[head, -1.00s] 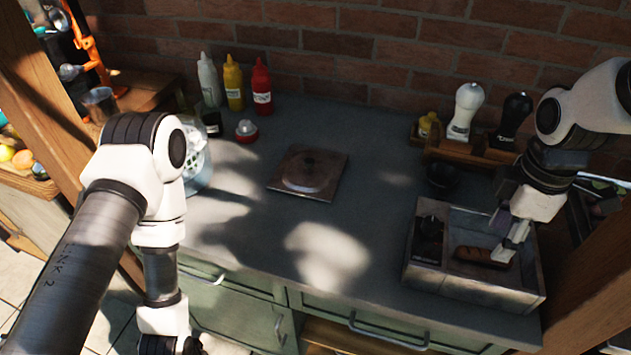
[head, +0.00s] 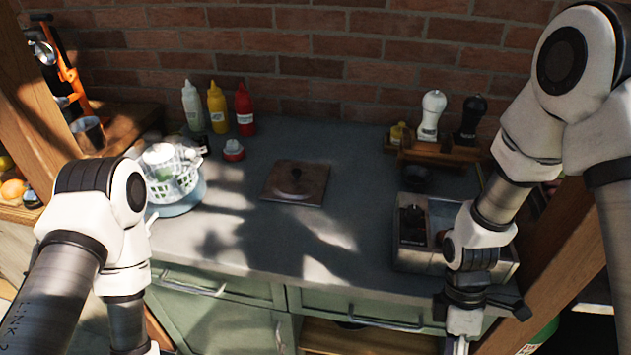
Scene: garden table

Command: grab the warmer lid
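A flat square brown metal plate with a small knob (head: 282,190), which looks like the warmer lid, lies flat in the middle of the counter. No gripper is near it. A grey metal box with compartments (head: 409,259), perhaps the warmer, stands at the right of the counter, partly hidden by my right arm. My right gripper (head: 463,322) hangs in front of the box at the bottom edge, partly cut off, and its fingertips do not show. My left arm comes in at the lower left, and its gripper is below the picture.
White, yellow and red bottles (head: 244,108) line the back left. A wooden rack (head: 462,153) with white and black shakers is at the back right. The counter around the plate is clear.

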